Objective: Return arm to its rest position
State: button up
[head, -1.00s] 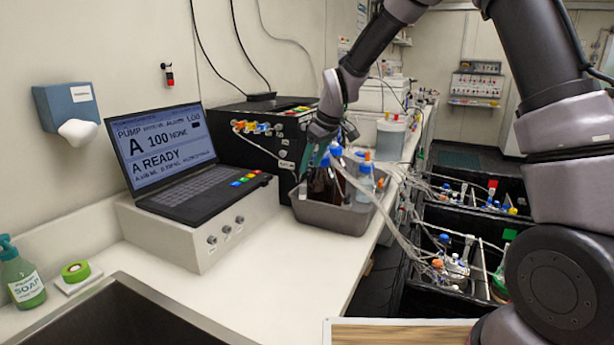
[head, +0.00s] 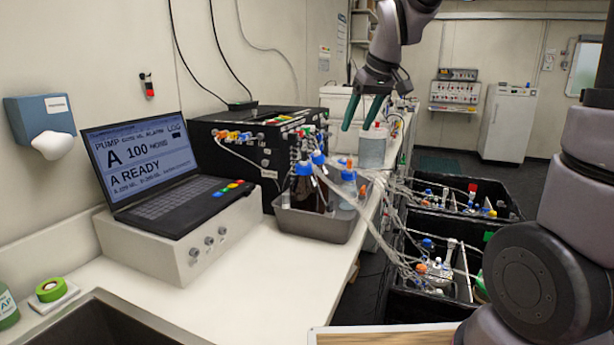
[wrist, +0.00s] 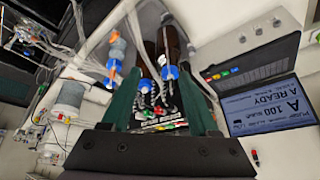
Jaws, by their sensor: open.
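My gripper (head: 361,113) is open and empty in the head view. Its two green fingers point down, in the air above and behind the grey tray (head: 322,226) of bottles. The arm reaches in from the upper right of the picture. In the wrist view the green fingers (wrist: 163,100) stand apart. Brown bottles (wrist: 165,45) with blue caps show beyond and between them, and nothing is held. In the head view the brown bottles (head: 309,190) stand upright in the tray, apart from the fingers.
A laptop (head: 165,165) on a white box and a black pump unit (head: 240,150) stand on the bench. Clear tubes run from the bottles to black bins (head: 435,290) on the right. A white container (head: 372,150) stands behind the tray.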

jog(key=s+d+r+m+t, duration=0.1)
jog(key=s+d+m, duration=0.3)
jog(key=s, duration=0.5)
jog(key=s+d+r+m+t, duration=0.1)
jog(key=s+d+r+m, duration=0.2)
jog(key=s+d, duration=0.5)
jog(key=shift+s+d+r+m+t+h, duration=0.15)
jog(key=shift+s+d+m+t+h, duration=0.2)
jog(key=shift+s+m, duration=0.45)
